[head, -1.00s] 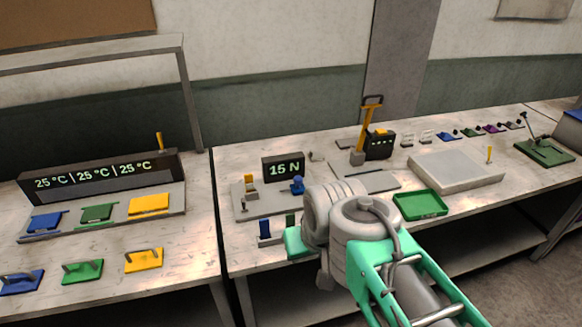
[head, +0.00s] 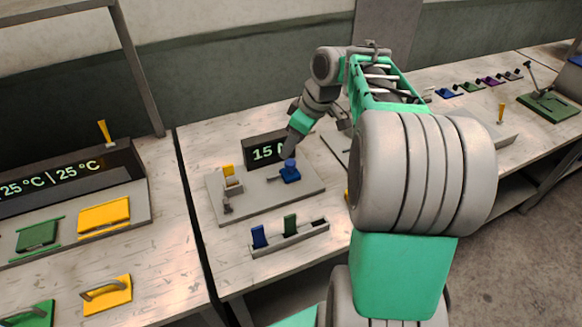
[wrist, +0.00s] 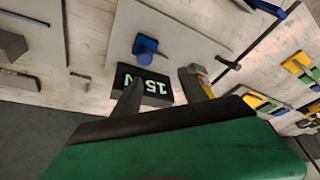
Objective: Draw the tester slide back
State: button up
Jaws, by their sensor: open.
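The tester is a grey plate (head: 262,202) on the bench with a dark display (head: 262,150) reading 15 N. A blue block (head: 289,173), which seems to be the slide, sits on the plate's right part with a thin rod toward its left. A yellow-topped grey holder (head: 231,178) stands at the left. My gripper (head: 291,146) is above the display, behind the blue block. In the wrist view my gripper (wrist: 160,82) is open and empty, its fingers either side of the display; the blue block (wrist: 146,47) lies beyond the fingertips, apart from them.
A grey rack (head: 290,237) with a blue and a green piece stands in front of the tester. A second bench at left holds a temperature display (head: 50,185) and coloured plates. My arm hides the bench right of the tester. Bare bench lies left of the rack.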

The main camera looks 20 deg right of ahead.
aim_at(290, 162)
jog(key=shift+n+y, duration=0.3)
jog(key=shift+n, duration=0.4)
jog(key=w+f, duration=0.1)
jog(key=f, duration=0.2)
jog(key=w+f, duration=0.1)
jog(key=f, duration=0.2)
jog(key=w+d+f, duration=0.1)
jog(key=f, duration=0.2)
jog(key=shift+d, duration=0.1)
jog(key=shift+c, duration=0.2)
grip_shut()
